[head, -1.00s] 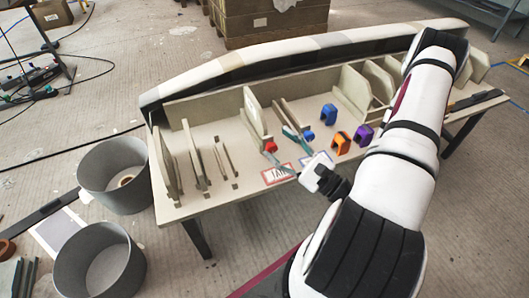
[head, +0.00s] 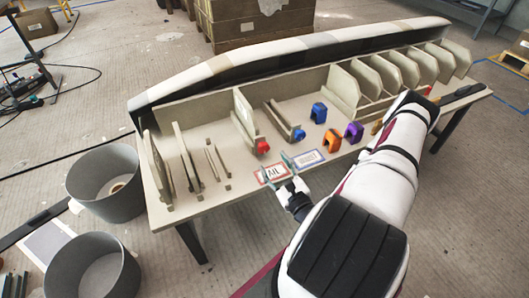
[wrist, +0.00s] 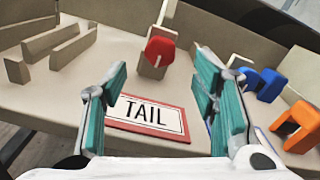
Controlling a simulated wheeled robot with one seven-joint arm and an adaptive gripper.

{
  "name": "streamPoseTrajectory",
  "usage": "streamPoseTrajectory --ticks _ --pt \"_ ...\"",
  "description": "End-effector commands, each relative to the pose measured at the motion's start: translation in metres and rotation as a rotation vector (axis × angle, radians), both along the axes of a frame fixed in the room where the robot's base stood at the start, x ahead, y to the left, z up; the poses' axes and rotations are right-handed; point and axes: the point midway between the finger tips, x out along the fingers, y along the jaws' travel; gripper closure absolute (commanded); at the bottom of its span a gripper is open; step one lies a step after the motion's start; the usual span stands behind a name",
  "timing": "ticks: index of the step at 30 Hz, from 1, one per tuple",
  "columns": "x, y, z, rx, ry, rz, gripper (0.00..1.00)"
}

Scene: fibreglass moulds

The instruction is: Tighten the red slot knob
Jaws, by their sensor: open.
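The red slot knob (head: 262,147) sits at the front end of an upright slot divider on the bench, behind the TAIL label (head: 272,174). In the wrist view the red knob (wrist: 160,50) appears ahead of and above the gap between my fingers, apart from them. My gripper (head: 279,170) is open and empty at the bench's front edge, over the label area. In the wrist view its teal finger pads (wrist: 165,92) stand on either side of the TAIL label (wrist: 146,117).
A blue knob (head: 298,135), a blue clip (head: 319,112), an orange clip (head: 329,140) and a purple clip (head: 353,132) lie right of the red knob. Slot dividers (head: 158,170) stand at left. Grey buckets (head: 107,185) stand on the floor at left.

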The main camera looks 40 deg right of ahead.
Motion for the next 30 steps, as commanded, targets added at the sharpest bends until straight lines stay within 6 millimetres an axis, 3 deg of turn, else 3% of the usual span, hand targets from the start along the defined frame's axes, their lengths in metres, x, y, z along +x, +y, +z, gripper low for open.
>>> streamPoseTrajectory --ticks 6,12,25,30 --pt "0.04 -0.012 -0.001 -0.004 -0.002 0.001 0.46" --pt "0.063 -0.018 0.0 -0.001 -0.001 0.002 0.46" --pt "0.071 -0.02 0.0 0.0 0.0 0.001 0.46" --pt "0.071 -0.02 0.0 0.0 0.0 0.001 0.84"
